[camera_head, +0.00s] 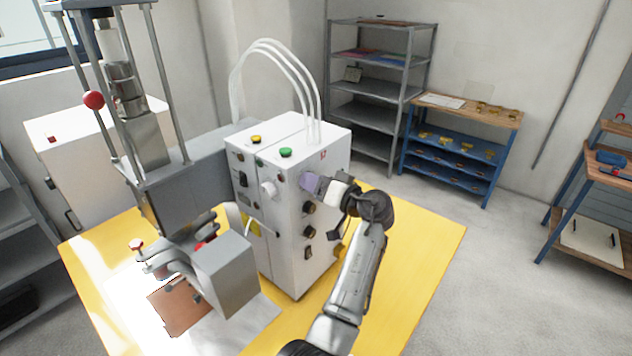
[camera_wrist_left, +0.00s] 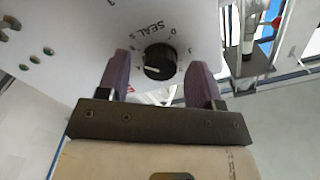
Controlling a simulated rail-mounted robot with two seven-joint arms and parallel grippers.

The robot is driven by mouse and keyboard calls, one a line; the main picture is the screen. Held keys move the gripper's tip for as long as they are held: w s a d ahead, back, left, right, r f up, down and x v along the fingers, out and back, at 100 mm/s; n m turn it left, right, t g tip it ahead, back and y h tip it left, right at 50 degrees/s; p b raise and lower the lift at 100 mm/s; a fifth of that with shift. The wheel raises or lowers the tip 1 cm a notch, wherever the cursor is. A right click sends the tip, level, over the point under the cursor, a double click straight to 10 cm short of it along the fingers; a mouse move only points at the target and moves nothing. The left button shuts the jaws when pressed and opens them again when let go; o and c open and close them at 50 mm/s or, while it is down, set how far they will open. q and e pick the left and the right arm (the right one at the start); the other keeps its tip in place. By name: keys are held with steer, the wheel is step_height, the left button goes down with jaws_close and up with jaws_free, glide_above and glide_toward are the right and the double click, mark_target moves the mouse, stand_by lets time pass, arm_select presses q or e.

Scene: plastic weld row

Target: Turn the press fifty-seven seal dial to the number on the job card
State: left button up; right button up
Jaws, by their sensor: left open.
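The seal dial (camera_wrist_left: 160,62) is a round black knob on a white panel, with the word SEAL printed beside it in the left wrist view. A pale pointer mark lies across the knob, toward its left side in that view. The numbers around it are too small to read surely. My left gripper (camera_wrist_left: 157,66) is open, its two purple fingers on either side of the dial; I cannot tell whether they touch it. I see no readable job card.
More black knobs (camera_head: 309,207) sit below the gripper on the same box face. The grey press (camera_head: 185,180) stands to the left. The box is on a yellow tabletop (camera_head: 425,245), clear at right. A blue bench (camera_head: 448,160) and grey shelves (camera_head: 375,85) stand behind.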

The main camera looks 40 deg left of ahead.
arm_select(q)
steer(key=shift+c, duration=0.2)
steer(key=c, duration=0.9)
steer(key=n+b, duration=2.2)
steer(key=n, duration=1)
steer(key=shift+b, duration=0.35)
